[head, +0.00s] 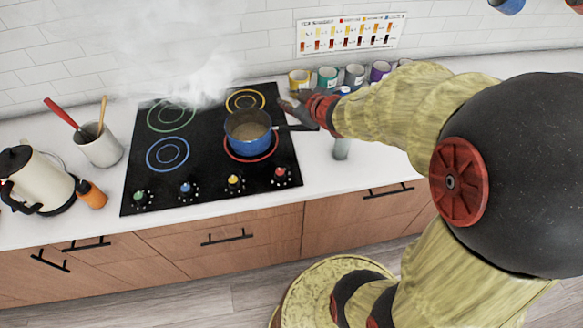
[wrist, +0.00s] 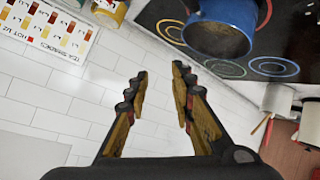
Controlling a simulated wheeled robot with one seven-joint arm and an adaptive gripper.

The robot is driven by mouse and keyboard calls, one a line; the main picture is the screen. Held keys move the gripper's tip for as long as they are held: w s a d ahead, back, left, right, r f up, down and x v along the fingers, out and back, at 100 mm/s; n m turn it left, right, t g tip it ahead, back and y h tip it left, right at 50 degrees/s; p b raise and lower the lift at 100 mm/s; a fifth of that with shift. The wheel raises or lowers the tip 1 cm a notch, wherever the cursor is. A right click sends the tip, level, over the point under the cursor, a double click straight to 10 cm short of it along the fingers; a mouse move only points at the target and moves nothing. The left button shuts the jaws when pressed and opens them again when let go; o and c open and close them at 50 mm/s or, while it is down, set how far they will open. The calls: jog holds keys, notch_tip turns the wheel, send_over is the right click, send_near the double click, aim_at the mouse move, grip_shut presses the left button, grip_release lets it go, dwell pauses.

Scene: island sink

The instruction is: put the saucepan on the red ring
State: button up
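The blue saucepan (head: 247,136) stands upright on the black cooktop, with brownish contents inside and its dark handle (head: 292,128) pointing right. It covers most of the red ring (head: 252,159), whose arc shows along the pan's front edge. My gripper (head: 293,105) is right of the pan, near the handle. In the wrist view my gripper (wrist: 158,76) is open with nothing between its fingers. The saucepan (wrist: 222,27) lies beyond the fingertips there, apart from them, with part of it out of frame.
The cooktop (head: 134,190) also has green, blue and yellow rings and front knobs; steam rises at its back. A small glass (head: 341,149) stands right.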

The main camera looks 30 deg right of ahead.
jog(key=s+a+r+m+g+h, duration=0.2)
jog(key=s+r+m+h, duration=0.15)
jog(key=s+r, duration=0.4)
jog(key=s+a+m+g+y, duration=0.1)
jog(key=s+a+g+y, duration=0.1)
jog(key=s+a, duration=0.4)
jog(key=s+a+f+g+y, duration=0.1)
jog(key=s+a, duration=0.5)
jog(key=s, duration=0.6)
jog(key=shift+f+m+g+y, duration=0.2)
jog(key=shift+m+g+y, duration=0.2)
jog(key=shift+g, duration=0.2)
jog(key=shift+o, duration=0.5)
jog(key=shift+w, duration=0.1)
